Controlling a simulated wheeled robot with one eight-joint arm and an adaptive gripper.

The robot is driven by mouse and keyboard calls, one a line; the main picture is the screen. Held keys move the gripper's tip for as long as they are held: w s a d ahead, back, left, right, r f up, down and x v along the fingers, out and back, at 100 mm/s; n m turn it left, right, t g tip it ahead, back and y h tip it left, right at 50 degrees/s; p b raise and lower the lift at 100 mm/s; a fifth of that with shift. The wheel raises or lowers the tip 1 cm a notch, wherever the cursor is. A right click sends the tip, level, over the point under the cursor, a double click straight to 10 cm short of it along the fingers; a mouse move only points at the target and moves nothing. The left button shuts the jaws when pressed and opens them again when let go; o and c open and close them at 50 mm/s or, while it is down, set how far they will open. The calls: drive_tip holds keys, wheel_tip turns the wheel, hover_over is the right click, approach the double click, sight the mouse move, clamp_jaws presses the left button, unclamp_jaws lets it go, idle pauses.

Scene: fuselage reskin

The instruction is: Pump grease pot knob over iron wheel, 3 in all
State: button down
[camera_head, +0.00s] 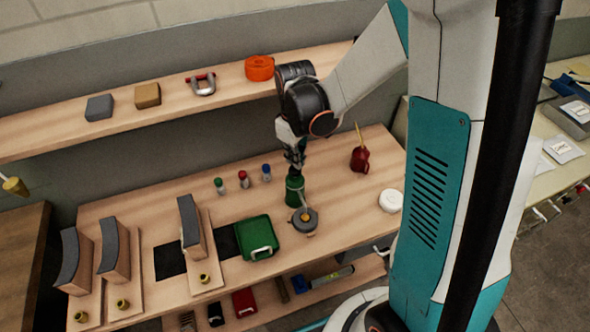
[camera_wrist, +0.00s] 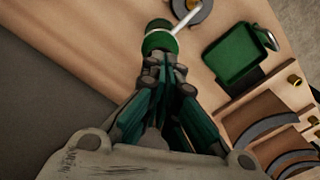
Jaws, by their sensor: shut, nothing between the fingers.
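The green grease pot (camera_head: 294,190) stands upright on the workbench, directly below my gripper (camera_head: 294,160). In the wrist view the pot (camera_wrist: 159,42) has a white spout reaching toward the wheel. The grey iron wheel (camera_head: 304,224), with a yellow-orange hub, lies on the bench just in front of the pot; it is partly cut off in the wrist view (camera_wrist: 205,8). My gripper, also in the wrist view (camera_wrist: 170,68), is shut and empty, pointing down at the pot's top. The fingertips hide the knob, and I cannot tell whether they touch it.
A green tray (camera_head: 257,238) lies left of the wheel. Three small capped bottles (camera_head: 243,180) stand behind it. A red oil can (camera_head: 360,159) and a white round item (camera_head: 391,200) are to the right. A shelf (camera_head: 170,102) runs along the wall behind.

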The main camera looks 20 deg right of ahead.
drive_tip(key=shift+r+p, duration=1.55)
drive_tip(key=shift+r, duration=0.95)
drive_tip(key=s+r+m+t+b, duration=0.3)
drive_tip(key=s+r, duration=0.2)
drive_tip(key=s, duration=0.2)
drive_tip(key=s+r+m+t+b, duration=0.3)
drive_tip(key=s+r+t+b, duration=0.1)
drive_tip(key=s, duration=0.4)
drive_tip(key=shift+r, duration=0.35)
